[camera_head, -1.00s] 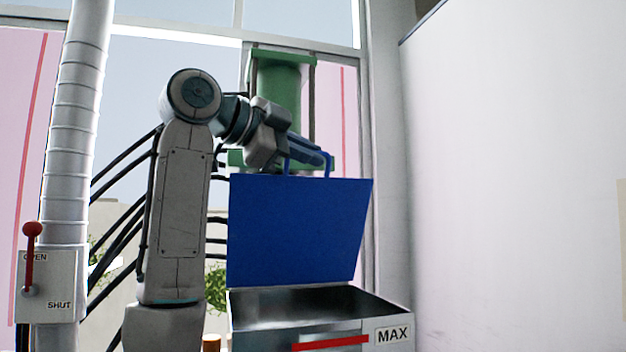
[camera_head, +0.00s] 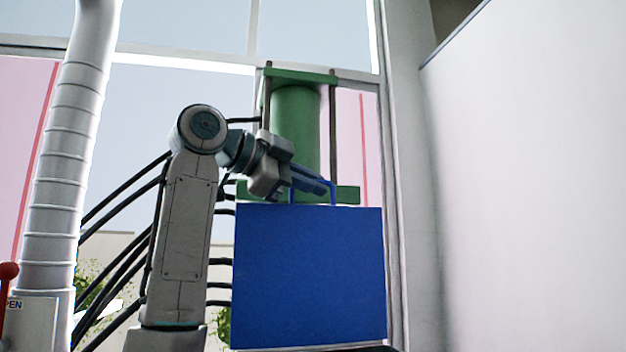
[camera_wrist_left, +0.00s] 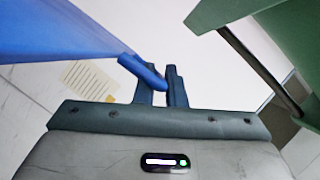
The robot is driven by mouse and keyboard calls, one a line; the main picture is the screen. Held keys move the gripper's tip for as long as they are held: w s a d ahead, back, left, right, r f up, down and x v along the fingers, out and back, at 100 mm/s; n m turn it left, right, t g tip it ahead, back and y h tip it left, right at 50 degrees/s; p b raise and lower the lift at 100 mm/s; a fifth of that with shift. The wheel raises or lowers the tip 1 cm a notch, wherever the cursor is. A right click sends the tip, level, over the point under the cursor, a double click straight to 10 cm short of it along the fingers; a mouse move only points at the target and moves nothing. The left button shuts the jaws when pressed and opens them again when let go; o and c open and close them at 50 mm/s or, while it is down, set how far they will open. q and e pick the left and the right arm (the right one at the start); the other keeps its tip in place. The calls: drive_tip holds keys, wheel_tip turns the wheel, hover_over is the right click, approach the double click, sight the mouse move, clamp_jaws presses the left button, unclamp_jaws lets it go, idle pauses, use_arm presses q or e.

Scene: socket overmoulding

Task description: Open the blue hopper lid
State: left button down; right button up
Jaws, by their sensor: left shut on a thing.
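The blue hopper lid (camera_head: 309,275) stands raised, nearly upright, with its flat face toward the head camera. Its blue handle (camera_head: 334,192) is at the top edge. My left gripper (camera_head: 318,185) is shut on that handle. In the left wrist view the fingers (camera_wrist_left: 167,85) close around the blue handle bar (camera_wrist_left: 142,72), and the lid (camera_wrist_left: 60,30) spreads to the upper left. The hopper's metal bin is almost wholly below the head view; only a dark strip shows under the lid. My right gripper is not in view.
A green press-like frame (camera_head: 297,125) stands right behind the lid. A ribbed grey duct (camera_head: 60,190) and a box with a red lever (camera_head: 8,272) are at the left. A white wall (camera_head: 545,180) fills the right.

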use_arm(q)
drive_tip(key=shift+f, duration=0.15)
